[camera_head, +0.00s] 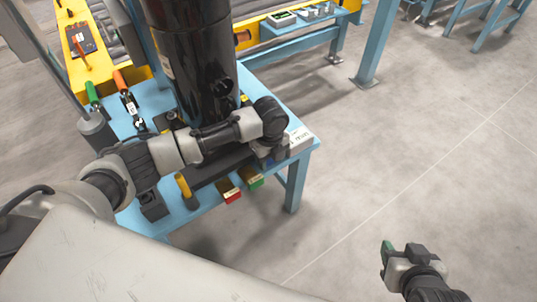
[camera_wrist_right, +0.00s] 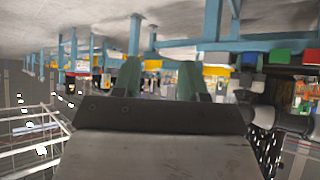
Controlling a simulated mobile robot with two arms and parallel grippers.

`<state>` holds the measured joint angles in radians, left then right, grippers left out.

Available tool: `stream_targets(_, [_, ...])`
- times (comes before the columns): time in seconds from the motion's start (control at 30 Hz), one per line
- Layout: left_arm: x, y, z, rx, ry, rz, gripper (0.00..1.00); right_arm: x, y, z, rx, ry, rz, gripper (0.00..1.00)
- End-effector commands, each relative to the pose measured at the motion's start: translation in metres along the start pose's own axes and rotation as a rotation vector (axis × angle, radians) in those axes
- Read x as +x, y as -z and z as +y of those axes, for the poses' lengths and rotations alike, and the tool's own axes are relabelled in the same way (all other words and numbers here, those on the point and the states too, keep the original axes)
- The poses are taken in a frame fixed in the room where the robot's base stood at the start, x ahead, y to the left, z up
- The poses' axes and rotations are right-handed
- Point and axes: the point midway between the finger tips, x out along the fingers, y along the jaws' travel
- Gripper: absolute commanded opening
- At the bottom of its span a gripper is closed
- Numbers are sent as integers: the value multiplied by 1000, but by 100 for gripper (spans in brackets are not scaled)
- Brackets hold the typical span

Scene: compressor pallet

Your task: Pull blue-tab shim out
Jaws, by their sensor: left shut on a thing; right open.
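A black compressor (camera_head: 190,60) stands upright on a light blue table (camera_head: 128,217). At its foot, a red-tab shim (camera_head: 231,192) and a green-tab shim (camera_head: 253,179) stick out at the front edge. My left gripper (camera_head: 270,160) is shut at the blue-tab shim, to the right of the green one; the gripper largely hides it in the head view. The blue tab (camera_wrist_right: 249,59) shows in the right wrist view beside the green and red tabs. My right gripper (camera_head: 388,262) is open and empty over the floor, away from the table; its fingers (camera_wrist_right: 160,80) stand apart.
A yellow-handled tool (camera_head: 184,187) lies at the table's front, next to a dark block (camera_head: 152,204). Orange- and green-handled tools (camera_head: 120,82) lie at the left. A white label or box (camera_head: 299,138) is at the right corner. The floor (camera_head: 430,150) at the right is clear.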

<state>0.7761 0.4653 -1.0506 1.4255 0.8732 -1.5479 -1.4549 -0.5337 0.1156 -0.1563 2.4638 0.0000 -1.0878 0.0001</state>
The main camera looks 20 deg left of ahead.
Motion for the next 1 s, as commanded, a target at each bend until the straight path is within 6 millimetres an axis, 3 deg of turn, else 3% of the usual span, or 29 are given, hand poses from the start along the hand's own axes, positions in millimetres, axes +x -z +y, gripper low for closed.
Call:
stream_targets(0.43, [-1, 40, 1, 1, -4, 1, 4, -44, -57, 10, 12, -25, -459, 43])
stream_targets(0.87, [2, 47, 1, 2, -3, 5, 4, -51, -66, 11, 15, -28, -525, 43])
stream_targets(0.9, [2, 47, 1, 2, -3, 6, 48, -51, -66, 11, 15, -28, -524, 43])
stream_targets(1.0, [1, 47, 1, 2, -3, 5, 63, -51, -66, 11, 15, -28, -524, 43])
